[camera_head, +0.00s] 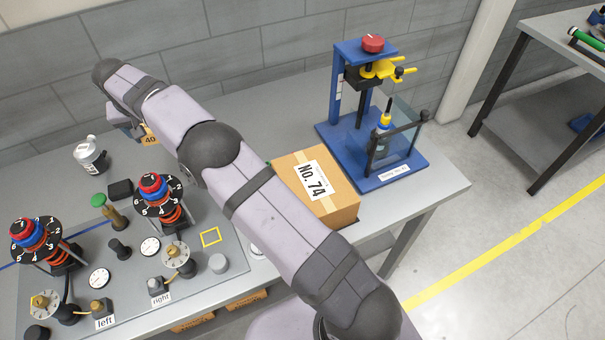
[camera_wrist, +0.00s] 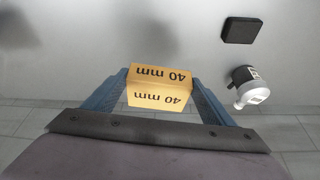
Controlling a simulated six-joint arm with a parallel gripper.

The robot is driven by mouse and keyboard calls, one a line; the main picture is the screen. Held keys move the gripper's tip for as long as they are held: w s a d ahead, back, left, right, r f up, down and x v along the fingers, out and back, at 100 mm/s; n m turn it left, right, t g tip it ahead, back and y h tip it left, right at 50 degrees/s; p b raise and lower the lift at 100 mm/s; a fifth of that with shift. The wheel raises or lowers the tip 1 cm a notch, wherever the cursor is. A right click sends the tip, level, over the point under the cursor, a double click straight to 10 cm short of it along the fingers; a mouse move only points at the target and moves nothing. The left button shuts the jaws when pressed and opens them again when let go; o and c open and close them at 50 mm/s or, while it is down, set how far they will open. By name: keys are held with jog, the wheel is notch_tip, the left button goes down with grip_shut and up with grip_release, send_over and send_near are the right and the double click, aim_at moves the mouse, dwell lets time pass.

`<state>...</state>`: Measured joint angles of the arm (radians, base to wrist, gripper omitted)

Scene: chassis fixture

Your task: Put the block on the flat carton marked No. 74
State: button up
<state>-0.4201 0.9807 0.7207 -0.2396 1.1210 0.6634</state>
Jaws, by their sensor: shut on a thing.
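The block (camera_wrist: 158,84) is a yellow-orange cube marked "40 mm". In the wrist view it sits between the two blue fingers of my gripper (camera_wrist: 160,88), which is shut on it. In the head view a small part of the block (camera_head: 150,136) shows beside my arm, marked "40", with my gripper (camera_head: 133,128) mostly hidden behind the arm. The carton (camera_head: 325,190) is a flat brown box with a white label reading "NO. 74". It lies on the bench to the right of my arm, its left part hidden by the arm.
A blue press-like stand (camera_head: 345,100) with a clear guard is right of the carton. A panel with dials and knobs (camera_head: 125,270) fills the front left. A white-and-grey bottle (camera_head: 91,155) and a black pad (camera_head: 120,189) are at left. The back of the bench is mostly clear.

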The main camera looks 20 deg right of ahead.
jog(key=s+d+r+m+h+b, duration=0.1)
jog(key=s+d+r+m, duration=0.3)
jog(key=d, duration=0.3)
notch_tip(320, 180, up, 5)
jog(key=m+g+h+b, duration=0.3)
jog(key=m+g+b, duration=0.1)
jog(key=m, duration=0.8)
send_over(297, 186)
jog(key=a, duration=0.2)
jog(key=shift+f+p, duration=0.8)
jog(key=shift+f, duration=4.2)
jog(key=shift+f, duration=0.15)
jog(key=o, duration=1.1)
